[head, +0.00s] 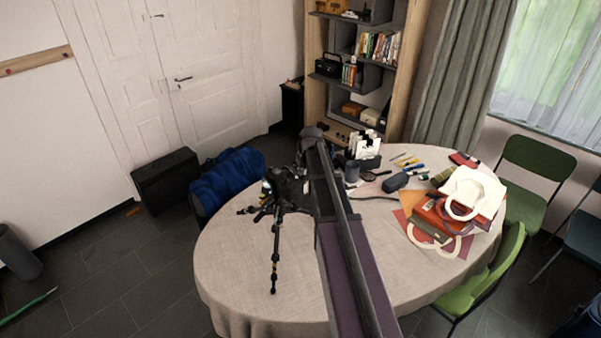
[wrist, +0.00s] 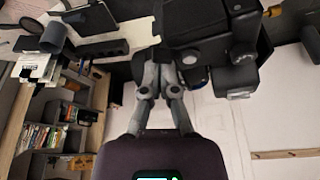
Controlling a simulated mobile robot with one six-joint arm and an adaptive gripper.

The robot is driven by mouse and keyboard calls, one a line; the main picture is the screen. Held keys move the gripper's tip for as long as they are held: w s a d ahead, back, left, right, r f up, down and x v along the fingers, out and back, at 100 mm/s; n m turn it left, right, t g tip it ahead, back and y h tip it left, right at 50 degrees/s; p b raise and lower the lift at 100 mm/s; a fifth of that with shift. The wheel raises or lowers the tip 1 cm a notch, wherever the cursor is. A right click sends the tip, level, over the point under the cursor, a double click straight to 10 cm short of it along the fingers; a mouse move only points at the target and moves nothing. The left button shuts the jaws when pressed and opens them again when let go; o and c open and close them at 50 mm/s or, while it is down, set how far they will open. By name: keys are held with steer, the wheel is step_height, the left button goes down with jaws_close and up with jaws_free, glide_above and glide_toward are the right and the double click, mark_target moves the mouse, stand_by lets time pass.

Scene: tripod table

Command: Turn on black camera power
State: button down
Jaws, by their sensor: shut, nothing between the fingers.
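The black camera (head: 286,184) sits on a small tripod (head: 275,250) on the left part of the table, just left of my arm in the head view. In the wrist view, which is upside down, the black camera (wrist: 208,28) fills the top right and is cropped by the frame edge. My gripper (wrist: 162,62) is shut and empty, with its grey fingertips close beside the camera body. I cannot tell whether they touch it. My arm crosses the table in the head view, and the fingers cannot be made out there. The power switch cannot be made out.
The cloth-covered oval table (head: 235,270) also holds a dark cup (head: 352,172), a dark case (head: 394,182), pens and a red and white bag (head: 475,195) on the right. A blue bag (head: 228,178) is beyond the left edge. The table's front left is clear.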

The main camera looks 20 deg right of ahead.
steer(key=shift+s+d, duration=0.1)
steer(key=shift+d, duration=0.2)
steer(key=shift+s+d, duration=0.4)
steer(key=shift+d, duration=0.05)
steer(key=shift+r, duration=0.15)
stand_by(0.3)
steer(key=p+v, duration=0.9)
steer(key=shift+a+r, duration=0.3)
steer(key=shift+a, duration=0.05)
steer(key=shift+s, duration=0.15)
